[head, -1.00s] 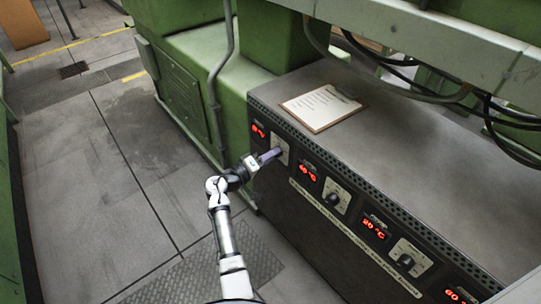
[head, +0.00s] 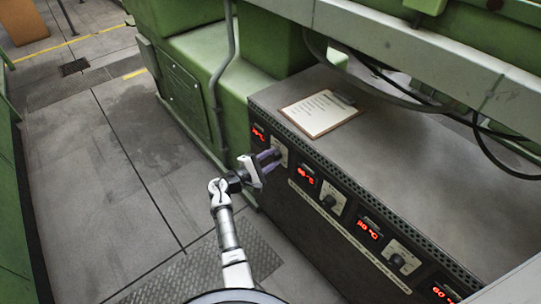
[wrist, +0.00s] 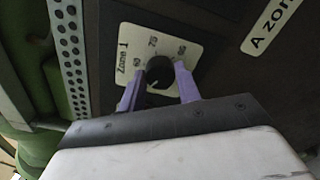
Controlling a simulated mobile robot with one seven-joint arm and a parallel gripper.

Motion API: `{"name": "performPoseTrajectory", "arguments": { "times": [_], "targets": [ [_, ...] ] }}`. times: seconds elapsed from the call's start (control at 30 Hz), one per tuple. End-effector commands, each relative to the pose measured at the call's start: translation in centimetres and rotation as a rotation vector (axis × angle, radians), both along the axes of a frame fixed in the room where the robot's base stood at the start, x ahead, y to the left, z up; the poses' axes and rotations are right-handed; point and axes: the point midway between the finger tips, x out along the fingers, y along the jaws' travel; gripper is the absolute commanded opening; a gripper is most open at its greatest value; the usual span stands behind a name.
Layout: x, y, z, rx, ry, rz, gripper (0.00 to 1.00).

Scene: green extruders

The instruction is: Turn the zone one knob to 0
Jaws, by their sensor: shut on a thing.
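The zone one knob (wrist: 159,72) is a black round knob on a pale dial plate (wrist: 124,45) marked "Zone 1" in the wrist view. Some numbers show around its upper side; the 0 mark does not show. My gripper (wrist: 158,82) has its two purple fingers on either side of the knob and is shut on it. In the head view my gripper (head: 273,159) reaches the leftmost dial plate (head: 280,148) on the dark panel, and the fingers hide the knob there. The red display (head: 258,134) beside it is too small to read surely.
More dials follow to the right along the panel, with a second knob (head: 329,201) and a third knob (head: 398,261). A clipboard (head: 320,112) lies on the cabinet top. Green machinery and a grey beam (head: 430,62) stand above and behind. The floor at left is clear.

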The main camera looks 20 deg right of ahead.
Motion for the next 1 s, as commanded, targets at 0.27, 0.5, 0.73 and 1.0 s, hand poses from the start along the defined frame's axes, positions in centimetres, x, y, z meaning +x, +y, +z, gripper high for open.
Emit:
{"name": "performPoseTrajectory", "arguments": {
  "times": [0.27, 0.5, 0.73, 1.0],
  "targets": [
    [0.01, 0.07, 0.32, -0.089, 0.25, 0.0, 0.1],
    [0.04, 0.12, 0.32, -0.167, 0.463, 0.002, 0.1],
    [0.04, 0.08, 0.32, -0.239, 0.663, 0.0, 0.1],
    [0.06, 0.1, 0.22, -0.309, 0.854, 0.0, 0.1]
  ]
}}
